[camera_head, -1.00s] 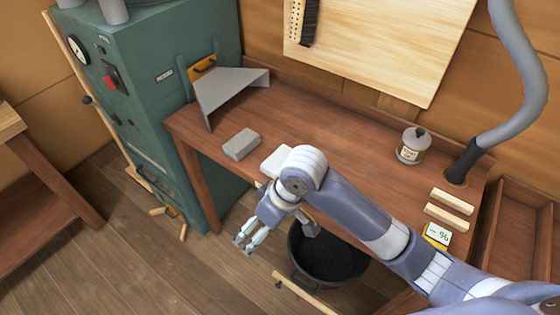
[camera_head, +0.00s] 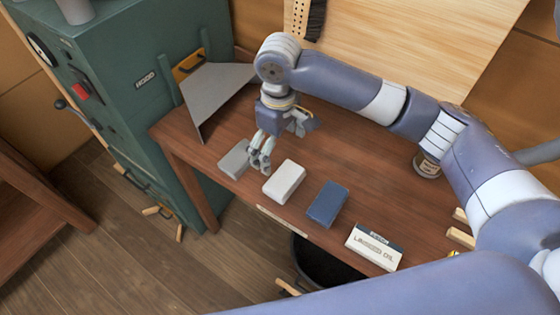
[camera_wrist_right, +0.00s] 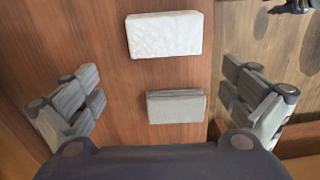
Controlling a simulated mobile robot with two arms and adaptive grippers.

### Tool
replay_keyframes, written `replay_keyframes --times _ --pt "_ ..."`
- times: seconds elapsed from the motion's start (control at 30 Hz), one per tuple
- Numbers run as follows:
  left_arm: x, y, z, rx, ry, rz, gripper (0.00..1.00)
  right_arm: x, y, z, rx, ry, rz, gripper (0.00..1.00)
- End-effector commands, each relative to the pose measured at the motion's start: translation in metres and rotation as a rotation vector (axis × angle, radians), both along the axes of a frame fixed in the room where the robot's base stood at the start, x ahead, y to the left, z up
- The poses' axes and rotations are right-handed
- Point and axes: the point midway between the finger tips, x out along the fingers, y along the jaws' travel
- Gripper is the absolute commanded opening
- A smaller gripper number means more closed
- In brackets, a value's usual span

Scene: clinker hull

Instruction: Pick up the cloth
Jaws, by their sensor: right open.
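A white, soft-edged folded-looking piece (camera_head: 284,182) lies on the bench; its lightly textured top shows in the right wrist view (camera_wrist_right: 164,35). A grey block-like piece (camera_head: 234,160) lies to its left; in the right wrist view (camera_wrist_right: 175,106) its front edge looks layered. I cannot tell for sure which of them is the cloth. My right gripper (camera_head: 279,148) is open and empty above the bench, close to both. In the right wrist view its fingers (camera_wrist_right: 165,98) stand apart on either side of the grey piece, not touching it. My left gripper is not in view.
A blue block (camera_head: 327,204) and a linseed oil box (camera_head: 374,247) lie along the front edge of the bench (camera_head: 350,170). A bent metal sheet (camera_head: 217,95) stands at the left beside the green cabinet (camera_head: 130,75). A dark bucket (camera_head: 318,265) is below the front edge.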

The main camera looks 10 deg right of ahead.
Motion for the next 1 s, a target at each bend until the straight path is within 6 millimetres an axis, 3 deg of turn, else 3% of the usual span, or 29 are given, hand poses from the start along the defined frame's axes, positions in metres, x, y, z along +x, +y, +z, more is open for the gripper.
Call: replay_keyframes --times 0.07,0.13,0.3,0.43,0.53,0.77,0.87,1.0 --pt "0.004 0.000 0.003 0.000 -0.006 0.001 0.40 -0.002 -0.001 -0.013 -0.003 0.007 0.000 1.00" --pt "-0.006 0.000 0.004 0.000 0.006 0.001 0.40 -0.003 -0.001 -0.024 -0.002 0.005 0.000 1.00" --pt "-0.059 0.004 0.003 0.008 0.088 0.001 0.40 -0.002 -0.001 -0.045 0.000 0.003 0.001 1.00" --pt "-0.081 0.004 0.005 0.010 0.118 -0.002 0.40 -0.003 -0.002 -0.053 -0.001 0.003 0.001 1.00" --pt "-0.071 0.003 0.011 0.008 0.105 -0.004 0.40 -0.006 -0.007 -0.064 -0.003 0.004 -0.001 1.00" --pt "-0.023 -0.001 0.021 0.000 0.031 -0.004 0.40 -0.008 -0.009 -0.096 -0.001 0.002 0.001 1.00" --pt "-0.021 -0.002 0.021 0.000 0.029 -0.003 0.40 -0.009 -0.009 -0.102 -0.001 0.001 0.002 1.00" --pt "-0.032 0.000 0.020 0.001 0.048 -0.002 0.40 -0.008 -0.009 -0.102 -0.001 0.001 0.003 1.00"
